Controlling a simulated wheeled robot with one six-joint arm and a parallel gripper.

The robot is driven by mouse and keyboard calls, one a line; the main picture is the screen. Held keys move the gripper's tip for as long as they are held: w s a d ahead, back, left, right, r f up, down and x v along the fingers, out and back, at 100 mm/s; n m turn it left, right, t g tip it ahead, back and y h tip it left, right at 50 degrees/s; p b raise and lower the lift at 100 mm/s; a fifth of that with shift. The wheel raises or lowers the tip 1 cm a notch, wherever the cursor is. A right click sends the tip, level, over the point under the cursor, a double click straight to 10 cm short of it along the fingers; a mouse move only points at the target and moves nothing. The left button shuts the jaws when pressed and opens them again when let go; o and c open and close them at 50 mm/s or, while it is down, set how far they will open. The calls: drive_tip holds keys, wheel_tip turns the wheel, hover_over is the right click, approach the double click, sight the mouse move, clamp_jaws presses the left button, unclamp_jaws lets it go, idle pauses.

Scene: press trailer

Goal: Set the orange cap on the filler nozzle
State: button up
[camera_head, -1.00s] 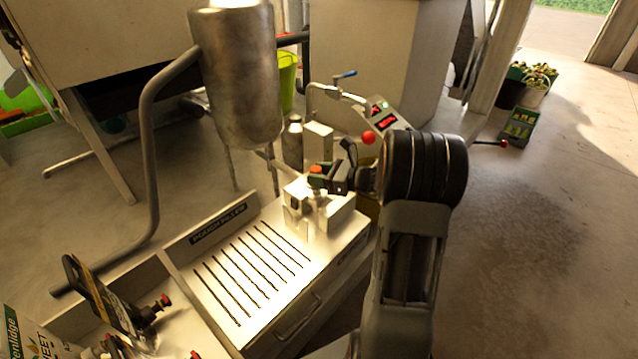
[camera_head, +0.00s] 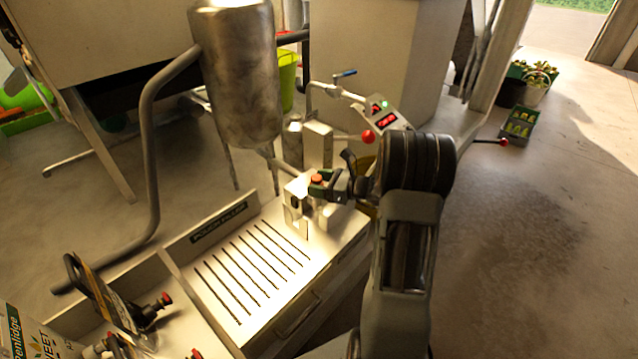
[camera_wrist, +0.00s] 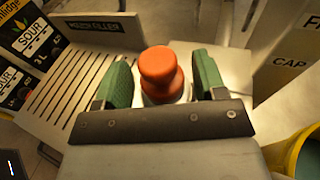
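The orange cap (camera_wrist: 161,72) stands upright between the two green fingers of my gripper (camera_wrist: 163,80) in the wrist view. A narrow gap shows on each side of it, so my gripper looks open around the cap. A pale surface shows just below the cap; the filler nozzle is mostly hidden under it. In the head view the cap (camera_head: 317,178) is small, above the pale block at the back end of the filler, with my gripper (camera_head: 325,184) around it. Whether the cap is fully seated on the nozzle cannot be told.
The slotted filler tray (camera_head: 250,270) lies at left of my gripper. A steel tank (camera_head: 238,75) and bent pipe stand behind. A red-knobbed lever (camera_head: 368,137) and a control box (camera_head: 388,119) are close behind my arm. Pouches with red caps (camera_head: 110,300) stand at front left.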

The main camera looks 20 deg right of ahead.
drive_tip(key=shift+o, duration=0.5)
drive_tip(key=shift+r, duration=0.15)
drive_tip(key=b+v, duration=0.1)
drive_tip(key=v, duration=1)
drive_tip(key=s+a+r+n+g+h, duration=0.1)
drive_tip(key=s+a+n+g, duration=0.2)
drive_tip(key=a+n+g, duration=0.4)
drive_tip(key=s+a+n+g+h, duration=0.15)
drive_tip(key=s+a+n, duration=0.3)
drive_tip(key=a, duration=0.45)
drive_tip(key=s+a+r+n+h, duration=0.2)
drive_tip(key=s+n+h, duration=0.5)
drive_tip(key=n, duration=0.9)
drive_tip(key=shift+a+r+h, duration=0.3)
drive_tip(key=shift+a+h, duration=0.35)
drive_tip(key=shift+h, duration=0.2)
